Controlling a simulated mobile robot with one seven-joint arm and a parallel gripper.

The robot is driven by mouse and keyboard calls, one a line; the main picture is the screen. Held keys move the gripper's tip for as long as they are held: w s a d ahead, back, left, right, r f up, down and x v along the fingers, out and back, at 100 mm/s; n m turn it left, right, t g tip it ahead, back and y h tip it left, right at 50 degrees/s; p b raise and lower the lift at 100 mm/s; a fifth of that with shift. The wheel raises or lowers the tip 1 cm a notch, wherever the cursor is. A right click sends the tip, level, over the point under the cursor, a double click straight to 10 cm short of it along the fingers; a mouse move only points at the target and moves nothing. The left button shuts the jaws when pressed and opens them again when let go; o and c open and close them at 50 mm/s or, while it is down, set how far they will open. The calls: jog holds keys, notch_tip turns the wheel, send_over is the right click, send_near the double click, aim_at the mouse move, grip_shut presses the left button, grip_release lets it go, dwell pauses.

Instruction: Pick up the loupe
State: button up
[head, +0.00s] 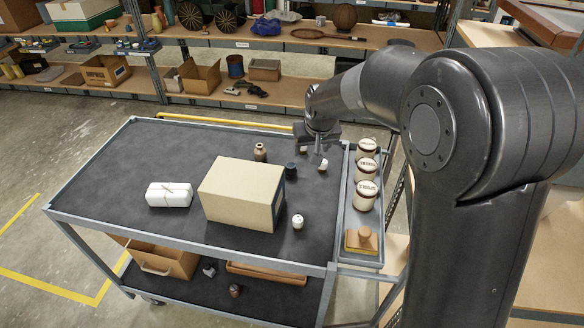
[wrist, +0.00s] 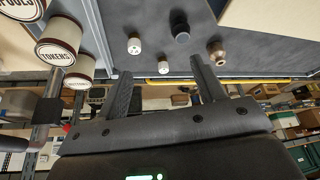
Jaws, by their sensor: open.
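A small dark round piece (head: 291,171), which looks like the loupe, stands on the dark top of the cart (head: 130,165), right of the cardboard box. It also shows in the wrist view (wrist: 181,33), above the gap between the fingers. My gripper (head: 319,150) is open and empty, raised over the right part of the cart top, to the right of the dark piece. In the wrist view, the two fingers of my gripper (wrist: 160,67) stand apart with a small pale piece in sight between their tips.
Small pale pieces (head: 322,164) and a brown vase-like piece (head: 260,152) stand near the dark one. A cardboard box (head: 236,192) and a white tied parcel (head: 169,195) lie left. A side tray (head: 349,240) holds labelled jars (head: 367,168). Shelves line the back.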

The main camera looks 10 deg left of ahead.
send_near(291, 166)
jog(key=shift+n, duration=0.3)
jog(key=x, duration=1)
jog(key=shift+w+a+f, duration=0.1)
jog(key=shift+f, duration=0.3)
jog(key=c, duration=1.1)
